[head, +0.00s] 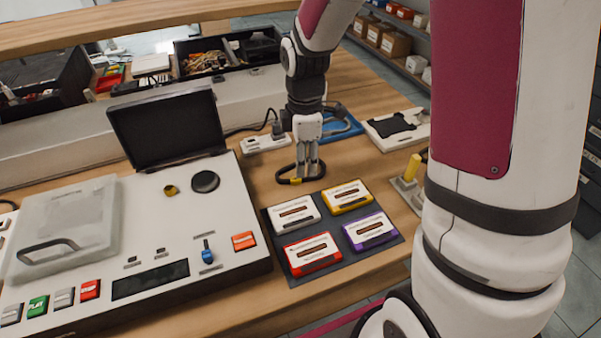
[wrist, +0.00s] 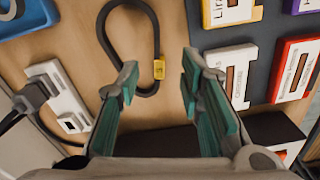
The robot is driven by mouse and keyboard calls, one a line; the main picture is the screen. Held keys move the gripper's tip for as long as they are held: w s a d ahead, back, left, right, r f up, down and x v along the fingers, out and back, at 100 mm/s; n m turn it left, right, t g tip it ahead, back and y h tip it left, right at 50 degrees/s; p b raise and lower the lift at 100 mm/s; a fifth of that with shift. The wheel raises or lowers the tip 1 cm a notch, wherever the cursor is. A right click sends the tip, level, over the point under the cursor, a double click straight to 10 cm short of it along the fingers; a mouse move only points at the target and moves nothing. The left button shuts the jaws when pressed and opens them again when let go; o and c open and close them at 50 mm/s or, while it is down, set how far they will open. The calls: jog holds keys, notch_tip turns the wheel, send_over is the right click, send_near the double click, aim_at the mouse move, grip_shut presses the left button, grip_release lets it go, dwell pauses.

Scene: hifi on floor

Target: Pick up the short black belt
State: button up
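A short black belt (head: 280,177) lies as a closed loop with a yellow clasp (head: 296,181) on the wooden worktop. In the wrist view my gripper (wrist: 158,70) is open, with a wide gap between the teal finger pads. I see no finger closed on the belt. How far the tips are above it is unclear.
A dark mat (head: 325,226) with several coloured cassettes lies just in front and right. A white power strip (head: 265,144) and a blue tray (head: 342,127) sit behind. A white console (head: 190,235) with a raised black screen (head: 168,127) fills the left.

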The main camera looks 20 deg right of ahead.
jog(key=f, duration=0.3)
jog(key=shift+w+a+f, duration=0.1)
jog(key=shift+a+f, duration=0.2)
jog(key=shift+f, duration=0.05)
jog(key=shift+f+b, duration=0.3)
jog(key=shift+f, duration=0.35)
jog(key=shift+c, duration=0.3)
grip_shut()
